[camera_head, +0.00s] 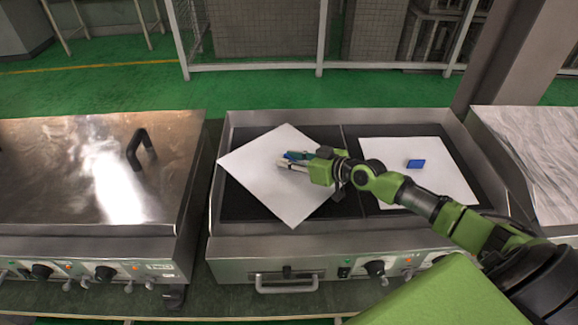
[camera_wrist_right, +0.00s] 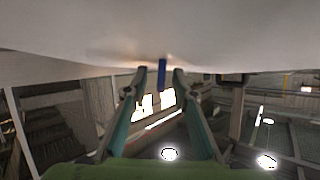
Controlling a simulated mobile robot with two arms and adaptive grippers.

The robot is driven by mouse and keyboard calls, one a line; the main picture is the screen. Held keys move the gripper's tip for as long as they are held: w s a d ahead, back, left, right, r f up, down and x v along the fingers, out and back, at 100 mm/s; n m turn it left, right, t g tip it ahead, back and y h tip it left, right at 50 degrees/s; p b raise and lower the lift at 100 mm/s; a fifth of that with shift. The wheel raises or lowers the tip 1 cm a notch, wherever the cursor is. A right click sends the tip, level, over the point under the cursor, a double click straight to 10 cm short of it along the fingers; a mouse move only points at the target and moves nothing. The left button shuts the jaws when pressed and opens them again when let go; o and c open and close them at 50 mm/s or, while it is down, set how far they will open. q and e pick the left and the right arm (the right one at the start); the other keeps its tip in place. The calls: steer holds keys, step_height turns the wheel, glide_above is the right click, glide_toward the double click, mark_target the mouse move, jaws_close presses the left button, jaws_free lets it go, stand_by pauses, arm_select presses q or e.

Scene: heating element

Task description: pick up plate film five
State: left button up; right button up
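A white square plate film (camera_head: 262,180) with a blue tab (camera_wrist_right: 162,72) lies turned at an angle over the left half of the middle griddle. My right gripper (camera_head: 287,160) is low over this sheet at its tab. In the right wrist view my right gripper (camera_wrist_right: 159,78) has its two fingers apart, with the narrow blue tab showing between their tips and a gap on each side. The sheet fills the top of that view. A second white film (camera_head: 440,180) with a blue tab (camera_head: 416,164) lies on the right half. I see no numbers. My left gripper is not in view.
The middle griddle (camera_head: 330,238) has a raised metal rim and a front handle (camera_head: 286,286). A closed lid with a black handle (camera_head: 139,149) is at the left. Another metal surface (camera_head: 540,150) is at the right. A white rail (camera_head: 320,68) stands behind.

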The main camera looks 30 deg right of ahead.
mark_target(290, 157)
jaws_close()
stand_by(0.3)
steer(key=shift+w+r, duration=0.1)
steer(key=shift+r, duration=0.4)
step_height(290, 157, up, 3)
steer(key=shift+f+p, duration=0.2)
steer(key=shift+p, duration=0.25)
steer(key=s+a+r, duration=0.2)
steer(key=a+r, duration=0.2)
steer(key=a, duration=0.2)
steer(key=s+a+r, duration=0.2)
steer(key=a+r, duration=0.3)
steer(key=a, duration=0.2)
steer(key=shift+s+a+r, duration=0.15)
steer(key=shift+s+r, duration=0.05)
steer(key=shift+s, duration=0.1)
